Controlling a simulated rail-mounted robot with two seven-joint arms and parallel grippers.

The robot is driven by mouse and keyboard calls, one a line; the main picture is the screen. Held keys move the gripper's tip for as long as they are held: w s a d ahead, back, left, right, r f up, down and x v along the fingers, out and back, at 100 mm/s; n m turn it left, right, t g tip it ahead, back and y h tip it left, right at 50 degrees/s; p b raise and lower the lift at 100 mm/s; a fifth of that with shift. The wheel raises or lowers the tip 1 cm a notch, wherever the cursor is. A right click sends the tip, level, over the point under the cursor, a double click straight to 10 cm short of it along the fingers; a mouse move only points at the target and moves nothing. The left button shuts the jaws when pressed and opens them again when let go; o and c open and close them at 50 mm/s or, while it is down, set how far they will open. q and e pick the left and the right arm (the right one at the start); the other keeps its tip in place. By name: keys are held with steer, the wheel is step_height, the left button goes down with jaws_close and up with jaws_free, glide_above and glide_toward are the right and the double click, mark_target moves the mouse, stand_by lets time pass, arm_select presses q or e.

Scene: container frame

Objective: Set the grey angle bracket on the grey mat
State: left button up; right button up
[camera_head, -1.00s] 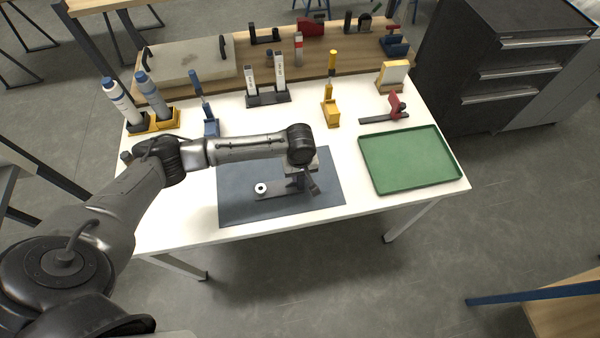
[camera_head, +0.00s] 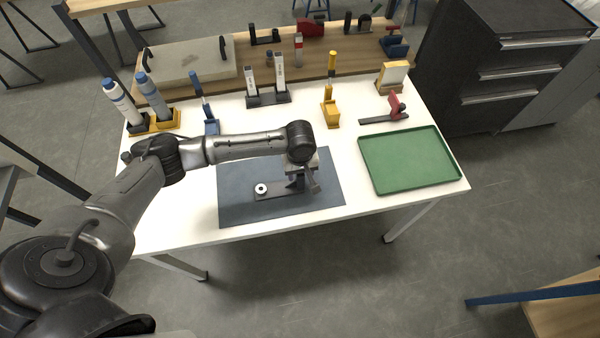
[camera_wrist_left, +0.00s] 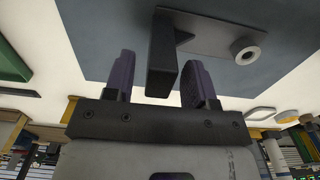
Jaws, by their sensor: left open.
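The grey angle bracket (camera_head: 272,194) rests with its flat base on the grey mat (camera_head: 235,208). A white ring (camera_head: 260,188) sits at the left end of the base. My left gripper (camera_head: 308,187) is over the mat at the bracket's right end, partly hiding the upright. In the left wrist view the bracket's dark upright (camera_wrist_left: 161,60) stands between the two open fingers of my left gripper (camera_wrist_left: 160,80), with gaps visible on both sides. The mat (camera_wrist_left: 100,25) lies behind it. My right gripper is not in view.
A green tray (camera_head: 408,160) lies to the right of the mat. Behind the mat stand a yellow holder (camera_head: 330,114), a dark rack (camera_head: 268,98), a blue holder (camera_head: 211,126) and two bottles (camera_head: 122,102). A red-handled tool (camera_head: 396,108) lies behind the tray. Bare white table borders the mat.

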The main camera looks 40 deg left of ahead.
arm_select(q)
step_height(320, 180, up, 11)
steer(key=shift+f+p, duration=0.2)
steer(key=shift+p, duration=0.7)
steer(key=s+d+f+m+t+h, duration=0.2)
steer(key=s+d+f+m, duration=0.65)
steer(key=s+d, duration=0.45)
steer(key=s+a+m+t+y, duration=0.1)
steer(key=s+a+m, duration=0.3)
steer(key=s, duration=0.9)
steer(key=shift+s+a+r+t+y, duration=0.2)
steer(key=shift+a+t+y, duration=0.15)
steer(key=shift+a, duration=0.2)
